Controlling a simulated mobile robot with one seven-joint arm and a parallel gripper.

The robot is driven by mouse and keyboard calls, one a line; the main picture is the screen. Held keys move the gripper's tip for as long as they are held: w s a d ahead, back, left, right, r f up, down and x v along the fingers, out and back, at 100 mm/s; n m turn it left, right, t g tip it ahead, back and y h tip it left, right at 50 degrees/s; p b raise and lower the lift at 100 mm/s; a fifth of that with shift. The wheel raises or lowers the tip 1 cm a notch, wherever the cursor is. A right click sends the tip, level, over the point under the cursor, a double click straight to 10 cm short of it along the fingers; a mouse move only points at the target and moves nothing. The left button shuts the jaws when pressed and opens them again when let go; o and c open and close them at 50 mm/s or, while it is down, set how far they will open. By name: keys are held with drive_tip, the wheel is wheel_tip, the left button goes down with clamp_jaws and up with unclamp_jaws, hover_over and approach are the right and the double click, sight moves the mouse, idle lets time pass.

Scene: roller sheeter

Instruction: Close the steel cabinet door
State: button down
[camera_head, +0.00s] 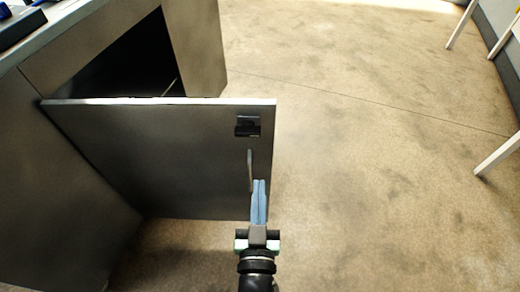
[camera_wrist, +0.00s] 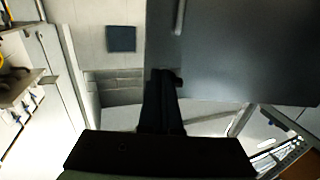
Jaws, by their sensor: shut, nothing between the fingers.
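The steel cabinet door (camera_head: 160,150) stands wide open in the head view, hinged at its left edge and swung out from the cabinet (camera_head: 70,220). A thin vertical handle (camera_head: 250,171) and a dark square latch (camera_head: 247,125) sit near its free right edge. My gripper (camera_head: 259,183) is shut and empty, with its fingertips just below the handle at the outer face. I cannot tell whether they touch the door. In the wrist view the door panel (camera_wrist: 240,50) fills the upper right, its handle (camera_wrist: 179,17) shows at the top, and the fingers (camera_wrist: 163,75) are together near the panel's edge.
The cabinet opening (camera_head: 125,60) behind the door is dark. Open concrete floor (camera_head: 370,130) lies to the right. White legs (camera_head: 498,153) stand at the far right. Blue and dark items (camera_head: 20,22) lie on the cabinet top at the upper left.

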sight(260, 140)
drive_tip(key=w+b, duration=0.2)
drive_tip(key=w, duration=0.8)
drive_tip(key=shift+w, duration=0.4)
drive_tip(key=shift+r, duration=0.1)
